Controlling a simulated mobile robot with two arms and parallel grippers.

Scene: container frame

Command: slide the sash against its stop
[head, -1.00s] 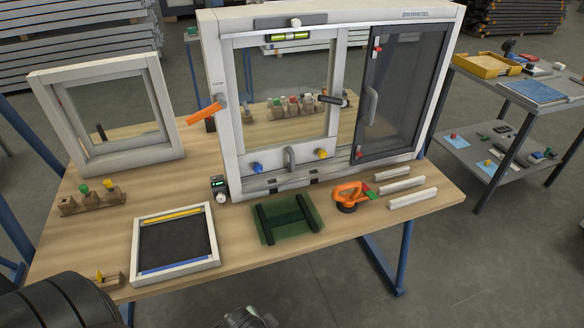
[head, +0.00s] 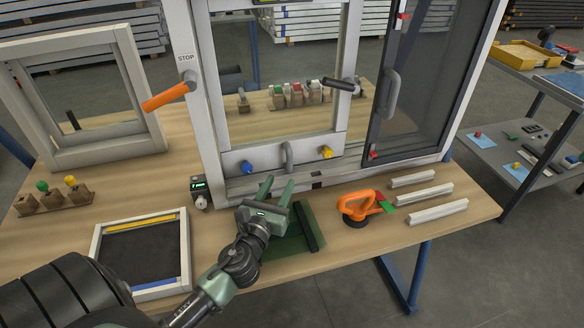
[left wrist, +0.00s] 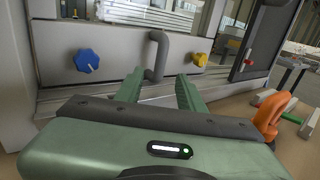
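The pale sash (head: 306,150) stands in the large window frame (head: 203,120). Its bottom rail carries a blue knob (head: 247,167), a yellow knob (head: 326,152) and a grey upright handle (head: 289,157) between them. The word STOP is on the left post, above an orange lever (head: 165,97). My left gripper (head: 277,186) is open and empty in front of the handle. In the left wrist view the fingers (left wrist: 160,88) point at the handle (left wrist: 157,55), which stands beyond them, roughly between the tips. Contact is not visible. My right gripper is out of view.
A dark mesh panel (head: 420,85) fills the right side of the frame. An orange suction lifter (head: 356,206) and white strips (head: 437,212) lie to the right of my gripper. A green pad (head: 309,228) lies beneath it. A small framed tray (head: 143,252) sits left.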

